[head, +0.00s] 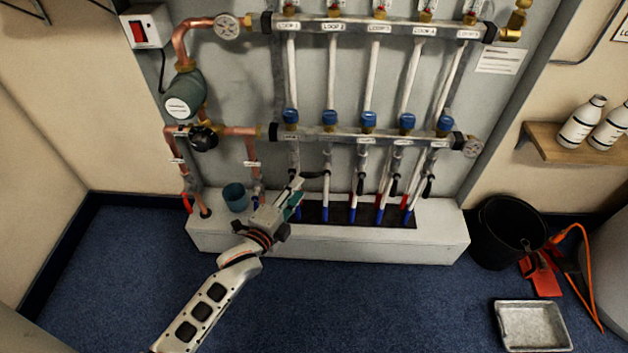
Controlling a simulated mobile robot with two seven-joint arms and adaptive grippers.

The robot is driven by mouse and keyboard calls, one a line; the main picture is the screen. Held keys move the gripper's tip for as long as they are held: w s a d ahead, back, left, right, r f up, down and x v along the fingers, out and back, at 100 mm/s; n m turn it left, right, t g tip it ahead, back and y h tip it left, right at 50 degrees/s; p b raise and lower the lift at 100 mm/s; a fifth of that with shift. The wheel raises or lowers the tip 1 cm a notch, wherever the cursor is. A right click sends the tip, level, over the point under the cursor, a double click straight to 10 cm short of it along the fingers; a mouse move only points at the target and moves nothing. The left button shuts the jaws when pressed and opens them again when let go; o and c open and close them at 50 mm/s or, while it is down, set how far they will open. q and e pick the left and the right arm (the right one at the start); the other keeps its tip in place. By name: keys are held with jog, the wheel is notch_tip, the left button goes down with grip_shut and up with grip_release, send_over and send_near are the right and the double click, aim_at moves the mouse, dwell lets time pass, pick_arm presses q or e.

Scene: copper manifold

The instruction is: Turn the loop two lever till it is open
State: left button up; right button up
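The loop two lever (315,174) is a small black handle on the second pipe from the left, below the lower manifold bar. It lies roughly level, across its pipe, with its free end to the left. The "LOOP 2" label (333,26) is on the upper bar above that pipe. My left gripper (298,191) is just below and left of the lever's free end, in front of the first pipe. Its fingers are small and seen from above, so their gap and any contact with the lever are unclear. My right gripper is out of view.
Levers on loops three (362,184), four (395,185) and five (428,187) hang down along their pipes. A teal cup (236,197) stands on the white plinth (330,245) left of my gripper. A black bucket (507,232) and metal tray (533,326) are on the floor at right.

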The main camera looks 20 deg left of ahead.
aim_at(306, 176)
pick_arm(q)
jog(key=w, duration=0.2)
jog(key=w+b, duration=0.1)
jog(key=w, duration=0.1)
jog(key=w+f, duration=0.1)
jog(key=w, duration=0.1)
jog(key=shift+w+d+b, duration=0.2)
jog(key=shift+d+b, duration=0.1)
jog(key=shift+w+d, duration=0.1)
jog(key=shift+w, duration=0.35)
jog(key=shift+r, duration=0.1)
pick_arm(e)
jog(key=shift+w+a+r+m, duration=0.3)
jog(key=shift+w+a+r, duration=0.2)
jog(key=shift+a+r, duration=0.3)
pick_arm(q)
grip_shut()
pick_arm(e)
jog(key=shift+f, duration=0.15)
